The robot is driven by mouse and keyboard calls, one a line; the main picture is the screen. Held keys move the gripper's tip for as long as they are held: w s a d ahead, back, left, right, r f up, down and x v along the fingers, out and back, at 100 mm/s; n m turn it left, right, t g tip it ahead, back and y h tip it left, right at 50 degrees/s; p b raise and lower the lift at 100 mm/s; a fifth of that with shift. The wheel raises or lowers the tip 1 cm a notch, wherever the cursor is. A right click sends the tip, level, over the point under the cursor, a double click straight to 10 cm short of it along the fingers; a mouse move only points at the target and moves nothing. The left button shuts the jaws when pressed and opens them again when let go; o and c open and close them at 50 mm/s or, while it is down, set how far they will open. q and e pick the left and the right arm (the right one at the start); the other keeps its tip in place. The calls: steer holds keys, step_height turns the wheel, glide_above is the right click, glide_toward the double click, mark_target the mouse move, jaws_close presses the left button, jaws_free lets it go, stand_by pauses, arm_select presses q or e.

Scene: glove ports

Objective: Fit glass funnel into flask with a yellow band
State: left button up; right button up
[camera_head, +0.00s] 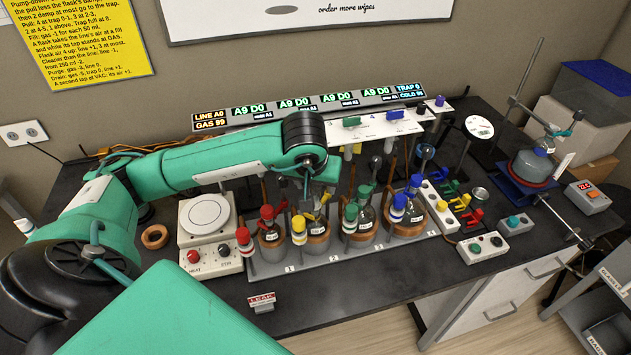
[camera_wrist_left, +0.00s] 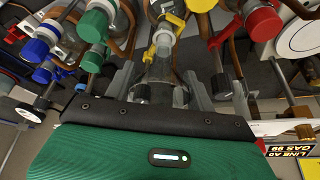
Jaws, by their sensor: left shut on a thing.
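The flask with a yellow band (camera_head: 317,229) stands in a copper-coloured holder in the rack, second from the left in the head view. Its neck and a yellow clip (camera_wrist_left: 166,40) show at the top middle of the left wrist view. My left gripper (camera_head: 306,193) is above this flask, pointing down. In the left wrist view it is shut on a clear glass piece, seemingly the glass funnel (camera_wrist_left: 160,70), close to the yellow clip. I cannot tell whether the funnel's stem is inside the flask neck. My right gripper is not in view.
Flasks with red (camera_head: 268,229), green (camera_head: 362,222) and blue (camera_head: 407,207) fittings stand close on both sides. A hotplate (camera_head: 207,218) is to the left. A valve panel (camera_head: 370,128) stands behind. The bench front near the leak sign (camera_head: 262,301) is mostly clear.

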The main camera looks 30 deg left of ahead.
arm_select(q)
steer(key=shift+f+b, duration=0.3)
steer(key=shift+b, duration=0.1)
steer(key=o, duration=1)
steer(key=shift+r, duration=0.1)
steer(key=shift+r+p, duration=0.35)
steer(key=shift+p, duration=0.2)
steer(key=shift+b+v, duration=1.25)
steer(key=shift+v, duration=4.6)
